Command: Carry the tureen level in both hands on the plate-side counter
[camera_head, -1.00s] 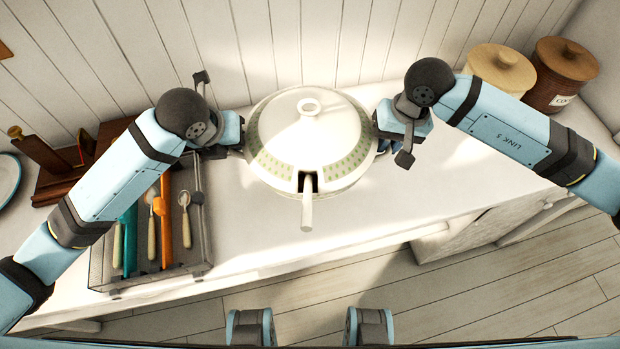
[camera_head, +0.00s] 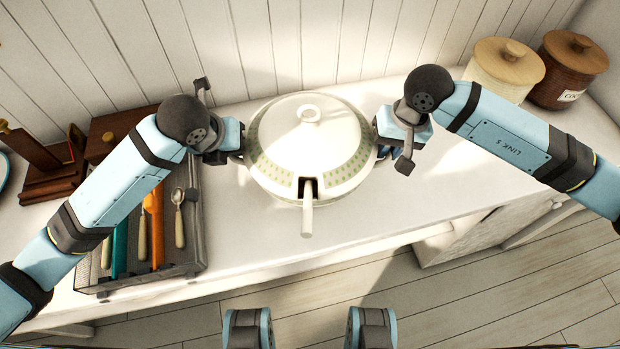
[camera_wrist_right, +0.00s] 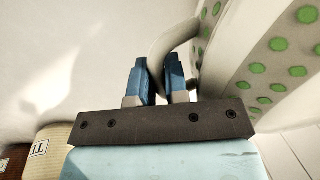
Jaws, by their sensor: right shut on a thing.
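The tureen (camera_head: 275,150) is cream-white with a green dotted band, and its domed lid is on. It looks about level between my two arms over the counter (camera_head: 255,225). A pale ladle handle (camera_head: 308,210) sticks out of the lid's front notch. My right gripper (camera_head: 383,145) is at the tureen's right side. In the right wrist view its blue fingers (camera_wrist_right: 157,68) are shut on the curved side handle (camera_wrist_right: 180,35). My left gripper (camera_head: 238,150) is at the left side; its fingertips and that handle are mostly hidden. I cannot tell whether the base touches the counter.
A grey cutlery tray (camera_head: 190,265) stands left of the tureen, close to my left arm. A wooden box (camera_head: 108,130) and a wooden rack (camera_head: 45,175) are behind it. A cream canister (camera_head: 500,78) and a brown canister (camera_head: 565,82) stand at the back right. Counter right of the tureen is clear.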

